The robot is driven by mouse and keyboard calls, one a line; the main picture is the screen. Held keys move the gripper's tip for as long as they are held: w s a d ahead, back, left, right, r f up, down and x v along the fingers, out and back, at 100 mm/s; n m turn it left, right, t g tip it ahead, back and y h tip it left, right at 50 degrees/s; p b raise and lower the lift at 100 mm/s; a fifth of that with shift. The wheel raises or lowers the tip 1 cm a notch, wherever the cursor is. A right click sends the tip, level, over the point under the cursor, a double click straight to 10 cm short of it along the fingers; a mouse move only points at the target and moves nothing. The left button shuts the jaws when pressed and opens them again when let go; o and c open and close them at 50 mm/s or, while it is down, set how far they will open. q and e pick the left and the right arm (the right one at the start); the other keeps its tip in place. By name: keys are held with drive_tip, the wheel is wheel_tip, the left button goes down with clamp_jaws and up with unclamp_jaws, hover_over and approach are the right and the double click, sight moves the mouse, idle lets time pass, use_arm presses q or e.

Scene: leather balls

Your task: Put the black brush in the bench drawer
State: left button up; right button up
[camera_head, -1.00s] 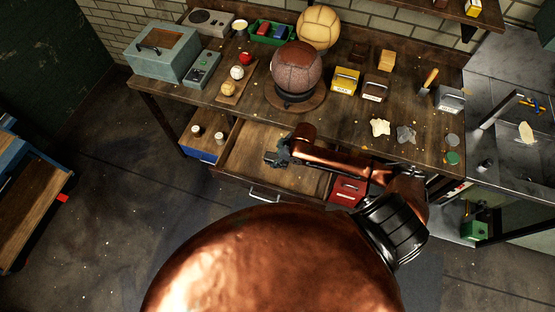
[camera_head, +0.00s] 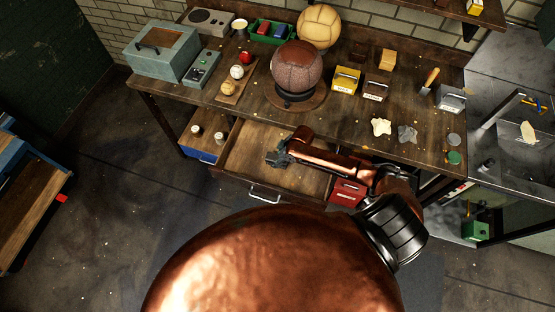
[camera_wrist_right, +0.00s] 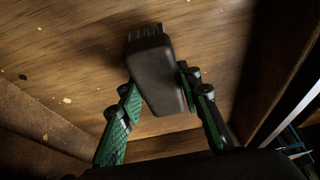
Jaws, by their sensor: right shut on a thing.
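The black brush (camera_wrist_right: 152,72) is between the green-padded fingers of my right gripper (camera_wrist_right: 165,110) in the right wrist view, with its bristles pointing away from me. In the head view my right gripper (camera_head: 277,158) is over the open bench drawer (camera_head: 255,143), and the brush is too small and dark to tell apart from it. The drawer's wooden floor and side walls surround the brush in the wrist view. I cannot tell whether the brush touches the floor. My left gripper is not in view.
The drawer's front handle (camera_head: 265,196) faces me. A red box (camera_head: 346,191) is beside the drawer, near my right forearm. On the bench (camera_head: 330,122) above are a brown ball (camera_head: 297,68) on a stand, a tan ball (camera_head: 318,27) and small boxes. The drawer's left part is clear.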

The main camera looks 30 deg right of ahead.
drive_tip(key=shift+f, duration=0.15)
drive_tip(key=o, duration=1)
drive_tip(key=p+v, duration=0.1)
drive_tip(key=v, duration=1.1)
